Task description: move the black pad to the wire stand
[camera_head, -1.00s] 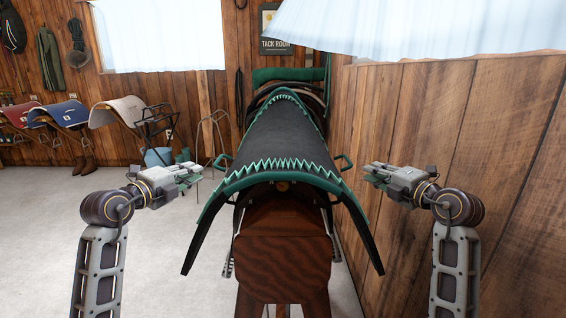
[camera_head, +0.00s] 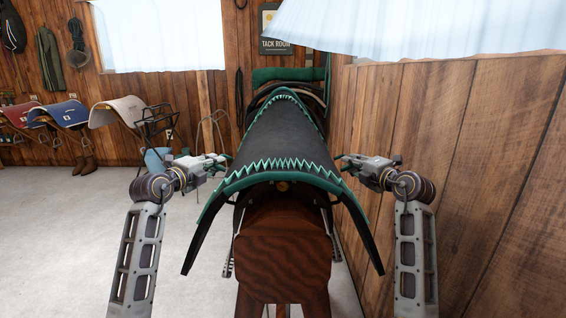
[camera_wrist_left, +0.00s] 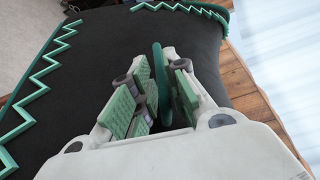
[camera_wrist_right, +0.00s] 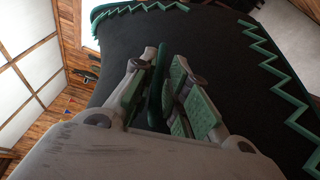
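The black pad (camera_head: 285,140) has green zigzag trim and lies draped over a brown wooden stand (camera_head: 282,252). Green loop handles stick out at its sides. My left gripper (camera_head: 222,162) is at the left handle. In the left wrist view the green loop (camera_wrist_left: 161,85) stands between the fingers, with narrow gaps showing. My right gripper (camera_head: 342,160) is at the right handle. In the right wrist view the loop (camera_wrist_right: 156,85) stands between its fingers, which look apart. The wire stand (camera_head: 213,133) seems to be the thin metal frame behind and left of the pad.
A wooden wall (camera_head: 460,150) runs close along the right. The floor at left is clear.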

